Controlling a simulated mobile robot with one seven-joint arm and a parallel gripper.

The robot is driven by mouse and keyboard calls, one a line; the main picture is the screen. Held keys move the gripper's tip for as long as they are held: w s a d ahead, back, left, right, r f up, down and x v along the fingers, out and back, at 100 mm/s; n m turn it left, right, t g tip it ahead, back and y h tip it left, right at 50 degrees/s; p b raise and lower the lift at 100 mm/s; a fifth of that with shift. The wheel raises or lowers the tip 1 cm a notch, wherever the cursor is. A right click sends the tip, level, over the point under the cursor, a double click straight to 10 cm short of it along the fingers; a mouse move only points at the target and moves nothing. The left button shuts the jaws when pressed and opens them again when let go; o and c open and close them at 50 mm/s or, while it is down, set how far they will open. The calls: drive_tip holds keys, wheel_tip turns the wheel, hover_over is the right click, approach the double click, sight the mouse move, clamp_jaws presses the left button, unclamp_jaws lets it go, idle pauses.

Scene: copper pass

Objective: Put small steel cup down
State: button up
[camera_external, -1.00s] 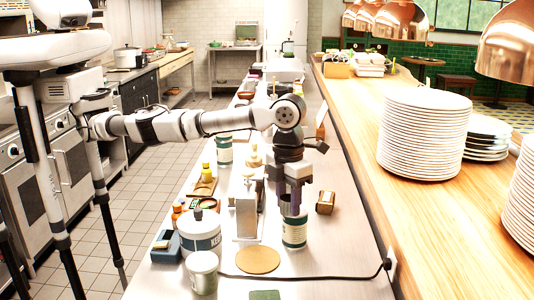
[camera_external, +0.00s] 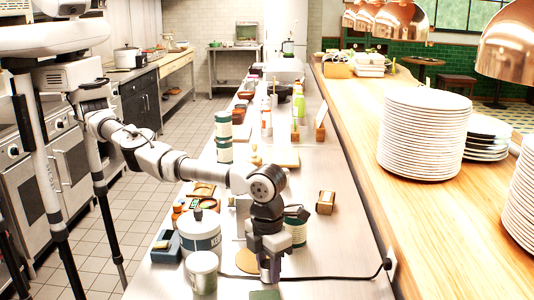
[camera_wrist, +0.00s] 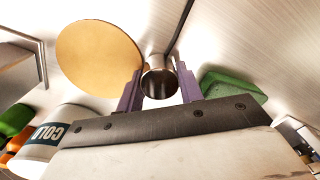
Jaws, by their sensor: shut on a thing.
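My gripper (camera_external: 270,268) is low over the front of the steel counter. Its purple fingers also show in the wrist view (camera_wrist: 160,88), shut on the small steel cup (camera_wrist: 160,78). The cup is shiny, its dark hollow facing the camera. In the wrist view it lies between the round tan mat (camera_wrist: 95,55) and a green item (camera_wrist: 232,85). In the external view the fingers mostly hide the cup. I cannot tell whether its base touches the counter.
A white lettered tub (camera_external: 200,235) and a smaller white tub (camera_external: 202,270) stand left of my gripper. A can (camera_external: 297,228) stands behind it. A black cable (camera_external: 340,277) crosses the counter close by. Bare steel (camera_external: 335,250) lies to the right.

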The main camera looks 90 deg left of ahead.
drive_tip(key=shift+f, duration=0.2)
drive_tip(key=o, duration=1)
drive_tip(key=shift+c, duration=0.2)
wheel_tip(320, 180, up, 12)
drive_tip(key=b, duration=0.2)
drive_tip(key=shift+a+r+b, duration=0.2)
drive_tip(key=shift+b, duration=0.2)
drive_tip(key=shift+s, duration=0.1)
